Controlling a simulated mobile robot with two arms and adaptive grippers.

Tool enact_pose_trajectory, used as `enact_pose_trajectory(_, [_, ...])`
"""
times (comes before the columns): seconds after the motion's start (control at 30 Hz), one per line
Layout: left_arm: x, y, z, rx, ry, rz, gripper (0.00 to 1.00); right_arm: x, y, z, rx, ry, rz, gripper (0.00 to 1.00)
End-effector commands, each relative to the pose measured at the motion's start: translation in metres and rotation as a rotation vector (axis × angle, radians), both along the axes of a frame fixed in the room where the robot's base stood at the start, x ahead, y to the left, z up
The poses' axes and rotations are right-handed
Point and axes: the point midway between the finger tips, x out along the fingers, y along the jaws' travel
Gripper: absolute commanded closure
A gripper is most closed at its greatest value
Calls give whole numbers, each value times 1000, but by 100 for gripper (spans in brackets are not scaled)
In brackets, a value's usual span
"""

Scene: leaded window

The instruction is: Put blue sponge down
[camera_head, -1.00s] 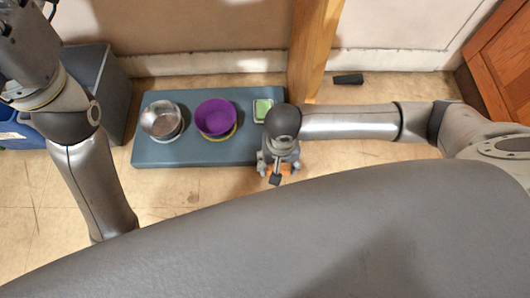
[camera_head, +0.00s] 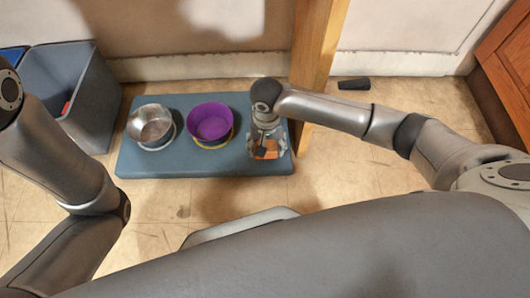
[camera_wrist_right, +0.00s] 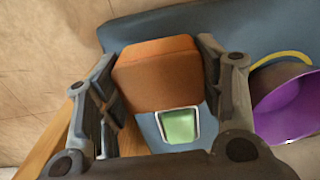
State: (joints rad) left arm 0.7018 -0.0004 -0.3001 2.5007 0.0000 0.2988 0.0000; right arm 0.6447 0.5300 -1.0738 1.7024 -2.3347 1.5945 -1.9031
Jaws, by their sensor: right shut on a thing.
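My right gripper (camera_head: 268,150) is over the right end of the blue-grey mat (camera_head: 190,168). It is shut on an orange-brown block (camera_wrist_right: 157,75), which sits between both fingers in the right wrist view. A bit of the block also shows in the head view (camera_head: 265,152). No blue sponge is visible; the held block looks orange, and I cannot tell if it touches the mat. A small green square in a pale-rimmed dish (camera_wrist_right: 180,126) lies beside the block in the wrist view; the arm hides it in the head view. My left gripper is out of view.
A steel bowl (camera_head: 150,124) and a purple bowl (camera_head: 210,122) stand on the mat, left of my right gripper. A wooden post (camera_head: 318,70) rises just right of the gripper. A grey bin (camera_head: 75,90) is at left. A dark object (camera_head: 354,84) lies by the wall.

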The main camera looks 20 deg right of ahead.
Motion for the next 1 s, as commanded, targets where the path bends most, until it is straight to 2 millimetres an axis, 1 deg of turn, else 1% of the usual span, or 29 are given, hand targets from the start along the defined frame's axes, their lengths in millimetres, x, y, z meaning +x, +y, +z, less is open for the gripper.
enact_pose_trajectory(0.03, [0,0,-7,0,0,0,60,4,0,-7,1,-1,-2,58])
enact_pose_trajectory(0.27, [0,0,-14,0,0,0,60,12,-1,-15,0,-1,-1,58])
enact_pose_trajectory(0.33, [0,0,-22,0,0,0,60,17,-1,-23,0,-1,-2,58])
enact_pose_trajectory(0.5, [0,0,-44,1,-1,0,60,15,0,-44,1,0,0,58])
enact_pose_trajectory(0.57, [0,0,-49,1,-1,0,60,15,0,-49,2,-1,0,58])
enact_pose_trajectory(0.63, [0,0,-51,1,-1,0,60,16,-1,-50,0,-2,0,58])
enact_pose_trajectory(0.87, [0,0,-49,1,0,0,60,16,-1,-47,-1,-2,1,58])
enact_pose_trajectory(1.0, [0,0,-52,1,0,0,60,16,-1,-51,-1,-2,0,58])
